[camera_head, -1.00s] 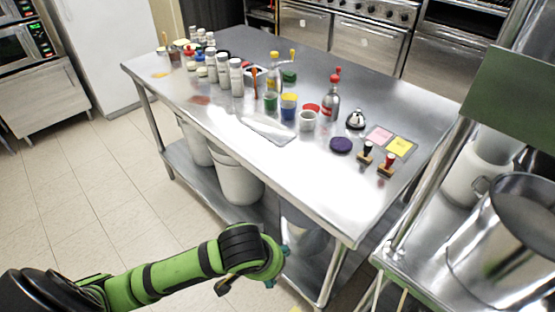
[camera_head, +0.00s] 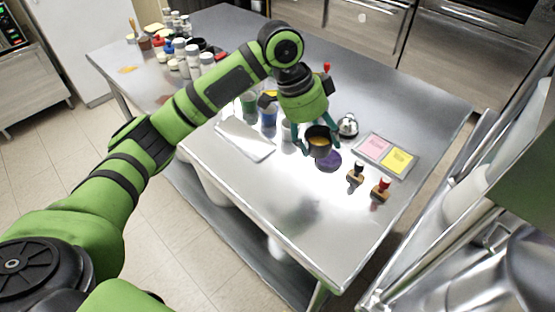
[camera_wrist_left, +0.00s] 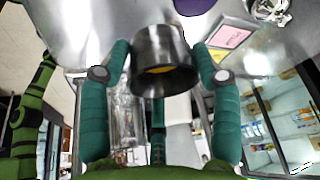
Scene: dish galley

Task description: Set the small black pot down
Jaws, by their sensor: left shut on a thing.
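The small black pot (camera_head: 318,146) is dark and round, with something yellow-orange inside. It hangs between the two teal fingers of my left gripper (camera_head: 317,140), which is shut on it. In the head view it overlaps the purple disc (camera_head: 330,163) on the steel table; I cannot tell the exact gap to the table. In the left wrist view the pot (camera_wrist_left: 163,48) sits between the fingertips (camera_wrist_left: 160,62), with its open mouth towards the camera. The purple disc also shows there at the top edge (camera_wrist_left: 196,5). My right gripper is not identifiable.
A bell (camera_head: 347,126) stands just behind the pot. Right of it lie pink and yellow pads (camera_head: 388,153) and two stamps (camera_head: 356,173) (camera_head: 381,190). A pale tray (camera_head: 245,138) and cups lie left. The front right of the steel table (camera_head: 300,220) is bare.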

